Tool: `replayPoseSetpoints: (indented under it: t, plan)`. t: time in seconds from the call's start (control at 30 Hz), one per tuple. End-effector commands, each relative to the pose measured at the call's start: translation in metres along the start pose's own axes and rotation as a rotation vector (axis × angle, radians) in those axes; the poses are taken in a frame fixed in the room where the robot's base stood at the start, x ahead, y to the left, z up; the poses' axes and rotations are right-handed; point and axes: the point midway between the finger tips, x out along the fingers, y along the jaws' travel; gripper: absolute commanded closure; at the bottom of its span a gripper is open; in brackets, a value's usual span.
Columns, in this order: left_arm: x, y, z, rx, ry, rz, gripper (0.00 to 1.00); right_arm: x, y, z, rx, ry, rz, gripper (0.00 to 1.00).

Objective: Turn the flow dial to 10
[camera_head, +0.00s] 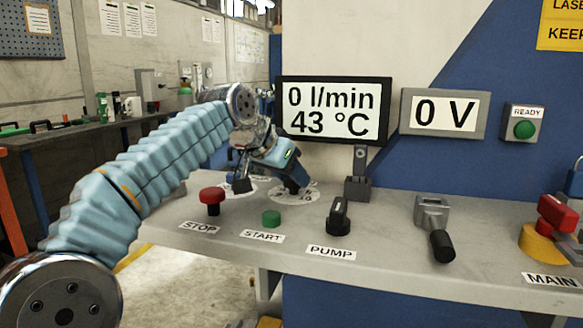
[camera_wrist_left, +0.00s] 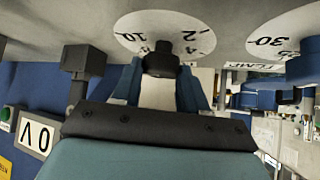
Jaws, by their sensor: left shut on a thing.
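The flow dial is a dark knob (camera_wrist_left: 160,62) on a round white scale plate (camera_wrist_left: 190,30). In the left wrist view the numbers 10, 2 and 4 show on the plate. In the head view the plate (camera_head: 308,193) is partly hidden behind my left gripper (camera_head: 291,184). My left gripper, with two blue fingers (camera_wrist_left: 160,82) in the wrist view, is shut on the knob, one finger on each side. The knob's pointer is hard to make out. The display (camera_head: 333,110) reads 0 l/min and 43 °C. My right gripper is not in view.
A second dial plate (camera_wrist_left: 262,38), with a TEMP label, lies beside the flow dial. A red STOP button (camera_head: 211,196), green START button (camera_head: 271,218), black PUMP switch (camera_head: 339,216) and grey lever (camera_head: 434,222) stand on the panel. A voltage display (camera_head: 444,112) reads 0 V.

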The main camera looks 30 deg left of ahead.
Motion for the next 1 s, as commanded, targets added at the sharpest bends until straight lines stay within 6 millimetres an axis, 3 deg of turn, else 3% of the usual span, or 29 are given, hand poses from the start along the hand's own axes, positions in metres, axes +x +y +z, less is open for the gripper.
replayPoseSetpoints:
  t: [0.43,1.0]
  plan:
    - [-0.002,-0.005,-0.003,0.211,0.002,0.210,0.88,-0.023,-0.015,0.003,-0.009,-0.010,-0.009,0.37]
    - [0.000,-0.005,-0.001,0.276,0.002,0.273,0.88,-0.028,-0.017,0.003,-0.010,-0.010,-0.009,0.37]
